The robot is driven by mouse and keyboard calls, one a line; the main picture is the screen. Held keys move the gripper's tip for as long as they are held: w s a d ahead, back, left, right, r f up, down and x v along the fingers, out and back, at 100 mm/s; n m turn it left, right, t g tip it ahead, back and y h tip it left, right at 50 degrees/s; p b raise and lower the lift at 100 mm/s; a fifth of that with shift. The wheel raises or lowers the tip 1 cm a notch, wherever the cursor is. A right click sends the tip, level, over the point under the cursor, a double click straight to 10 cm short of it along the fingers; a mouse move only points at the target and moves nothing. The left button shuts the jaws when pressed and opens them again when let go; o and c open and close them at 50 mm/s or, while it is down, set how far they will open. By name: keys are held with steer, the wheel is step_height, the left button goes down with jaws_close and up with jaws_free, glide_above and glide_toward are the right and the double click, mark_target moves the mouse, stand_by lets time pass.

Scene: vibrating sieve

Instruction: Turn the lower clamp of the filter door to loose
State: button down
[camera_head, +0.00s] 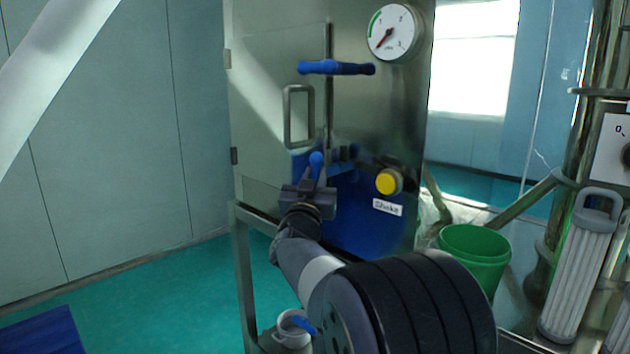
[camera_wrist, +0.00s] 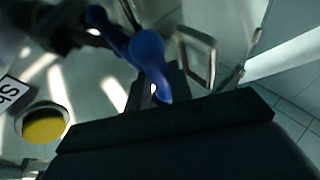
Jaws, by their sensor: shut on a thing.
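The filter door (camera_head: 265,100) is a shut grey metal panel on the cabinet's front. The upper clamp (camera_head: 336,68) has a blue handle lying level across the door's edge.
A door pull (camera_head: 288,115) is left of the clamps. A yellow button (camera_head: 389,182) above a "Shake" label is close right of my gripper. A pressure gauge (camera_head: 393,32) is above. A green bucket (camera_head: 475,250) and a pleated filter (camera_head: 580,265) stand to the right.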

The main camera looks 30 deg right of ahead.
steer(key=c, duration=1.3)
jaws_free()
steer(key=b+v, duration=0.1)
steer(key=v, duration=0.9)
steer(key=shift+s+a+f, duration=0.2)
steer(key=shift+s, duration=0.15)
steer(key=shift+w+r, duration=0.1)
steer(key=p+x, duration=0.1)
steer(key=x, duration=1)
steer(key=shift+a+p, duration=0.1)
steer(key=shift+p, duration=0.2)
steer(key=shift+f+b, duration=0.25)
steer(key=shift+b, duration=0.2)
